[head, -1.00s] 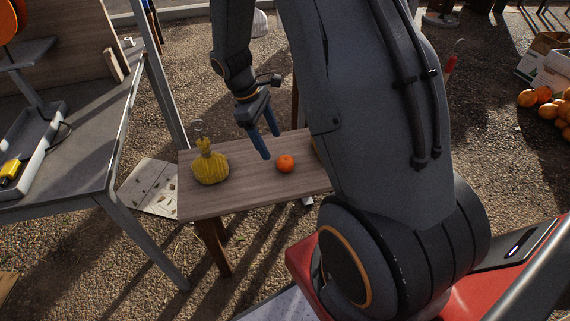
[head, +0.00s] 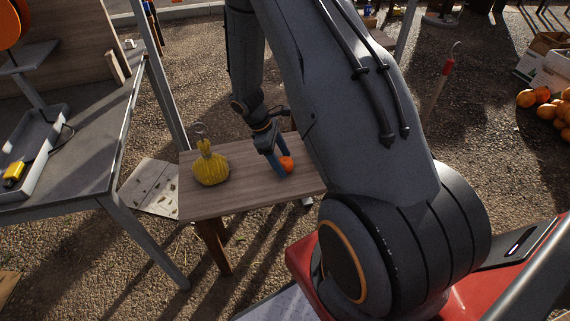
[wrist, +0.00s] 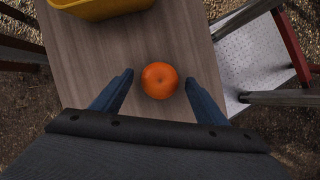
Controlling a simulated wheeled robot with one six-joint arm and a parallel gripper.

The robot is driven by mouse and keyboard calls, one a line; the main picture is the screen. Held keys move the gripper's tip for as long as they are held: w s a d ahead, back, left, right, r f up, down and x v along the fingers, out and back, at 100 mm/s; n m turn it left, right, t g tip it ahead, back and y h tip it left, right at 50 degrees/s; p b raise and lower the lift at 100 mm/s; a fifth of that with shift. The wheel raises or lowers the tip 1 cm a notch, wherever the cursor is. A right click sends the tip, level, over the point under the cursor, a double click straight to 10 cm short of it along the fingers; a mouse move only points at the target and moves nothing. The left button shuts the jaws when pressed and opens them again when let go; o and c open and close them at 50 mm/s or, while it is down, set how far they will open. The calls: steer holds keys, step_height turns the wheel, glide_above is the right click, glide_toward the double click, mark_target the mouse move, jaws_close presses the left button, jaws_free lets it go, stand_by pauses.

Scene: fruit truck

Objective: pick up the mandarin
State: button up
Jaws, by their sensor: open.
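The mandarin (head: 288,164) is a small round orange fruit on the wooden table (head: 236,203). In the wrist view the mandarin (wrist: 160,80) lies between my two blue fingertips, with a gap on each side. My gripper (head: 280,163) is open and low over the tabletop, with its fingers around the mandarin. In the head view one finger partly covers the mandarin's left side. In the wrist view my gripper (wrist: 157,88) holds nothing.
A grey workbench (head: 90,165) is at the left. Tabletop between gourd and gripper is clear.

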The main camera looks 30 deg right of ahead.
steer(key=shift+f, duration=0.1)
steer(key=c, duration=1.3)
steer(key=shift+o, duration=0.2)
